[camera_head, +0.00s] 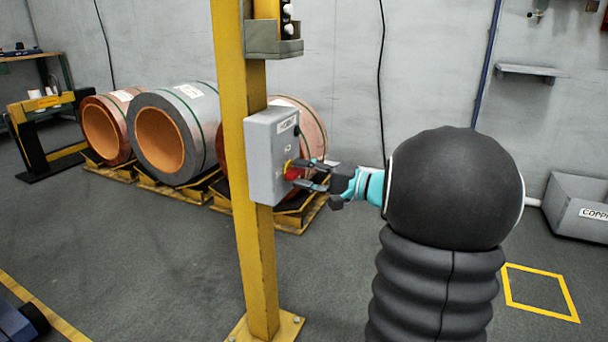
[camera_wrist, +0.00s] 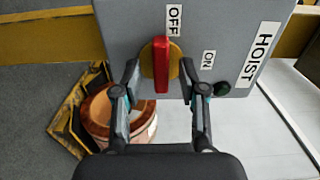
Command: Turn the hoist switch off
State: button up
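The hoist switch is a red handle (camera_wrist: 161,66) on a yellow disc (camera_wrist: 174,62), mounted on a grey box (camera_head: 266,160). In the wrist view the box carries the labels OFF, ON and HOIST. The handle lies in line with the OFF label (camera_wrist: 174,20), and the ON label (camera_wrist: 208,60) is to its right. My gripper (camera_wrist: 159,75) is open, with one finger on each side of the handle. Gaps show between the fingers and the handle. In the head view the red handle (camera_head: 292,173) is partly hidden by my gripper (camera_head: 308,176).
The box is fixed to a yellow post (camera_head: 258,270). A dark green round lamp or button (camera_wrist: 222,88) sits near the box edge. Copper coils (camera_head: 175,130) stand on pallets behind the post. A grey bin (camera_head: 580,205) is at the right wall. The floor around the post is clear.

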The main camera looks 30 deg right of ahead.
jog(key=v, duration=1.2)
dwell(0.3)
